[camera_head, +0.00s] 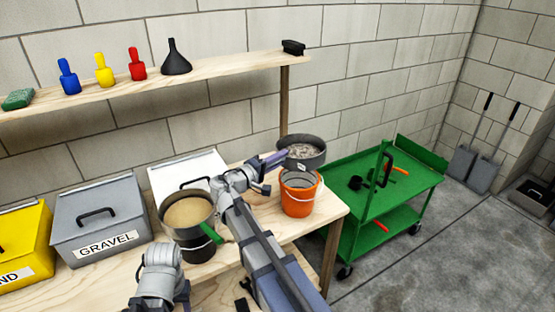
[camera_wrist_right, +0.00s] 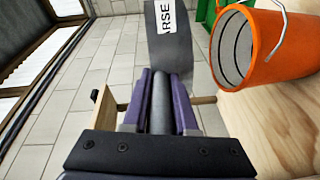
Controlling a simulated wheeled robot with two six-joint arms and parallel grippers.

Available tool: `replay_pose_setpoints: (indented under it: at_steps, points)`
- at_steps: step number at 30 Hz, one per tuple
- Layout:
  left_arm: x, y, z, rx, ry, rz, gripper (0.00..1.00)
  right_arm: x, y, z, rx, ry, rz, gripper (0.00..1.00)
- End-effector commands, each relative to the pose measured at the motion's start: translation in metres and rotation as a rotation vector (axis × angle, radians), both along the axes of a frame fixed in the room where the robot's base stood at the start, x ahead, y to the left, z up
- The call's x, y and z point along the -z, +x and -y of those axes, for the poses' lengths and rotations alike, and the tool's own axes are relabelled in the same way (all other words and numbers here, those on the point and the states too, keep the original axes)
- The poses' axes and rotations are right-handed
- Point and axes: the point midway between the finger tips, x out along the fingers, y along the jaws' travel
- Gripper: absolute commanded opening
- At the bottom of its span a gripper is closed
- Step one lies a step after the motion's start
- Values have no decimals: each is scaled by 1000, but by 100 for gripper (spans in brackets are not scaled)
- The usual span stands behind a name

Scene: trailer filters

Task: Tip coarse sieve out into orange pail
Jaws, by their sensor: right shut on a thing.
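The coarse sieve (camera_head: 319,160) is a dark grey round pan with grey stones in it. It is held roughly level above the back of the orange pail (camera_head: 299,200), which stands on the bench near its right end. My right gripper (camera_head: 268,160) is shut on the sieve's handle. In the right wrist view the handle runs between the fingers (camera_wrist_right: 160,103), with the sieve's labelled wall (camera_wrist_right: 170,50) beyond and the pail (camera_wrist_right: 278,45) beside it. A grey part of my left arm shows low in the head view; its fingers are not clear.
Behind are a grey gravel bin (camera_head: 97,217), a yellow bin (camera_head: 20,240) and a white bin (camera_head: 180,172). A green cart (camera_head: 400,190) stands right of the bench.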

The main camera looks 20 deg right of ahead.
Motion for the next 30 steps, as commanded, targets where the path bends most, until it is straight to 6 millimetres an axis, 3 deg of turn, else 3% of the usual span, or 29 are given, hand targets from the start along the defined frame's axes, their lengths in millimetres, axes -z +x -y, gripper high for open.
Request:
replay_pose_setpoints:
  at_steps: [12, 30]
  points:
    - [-15, 0, 0, 0, 0, 0, 50, -14, -22, 7, 0, -149, -433, 0]
    - [-51, 0, 0, 0, 0, 0, 50, -53, -23, 8, -1, -343, -1002, 0]
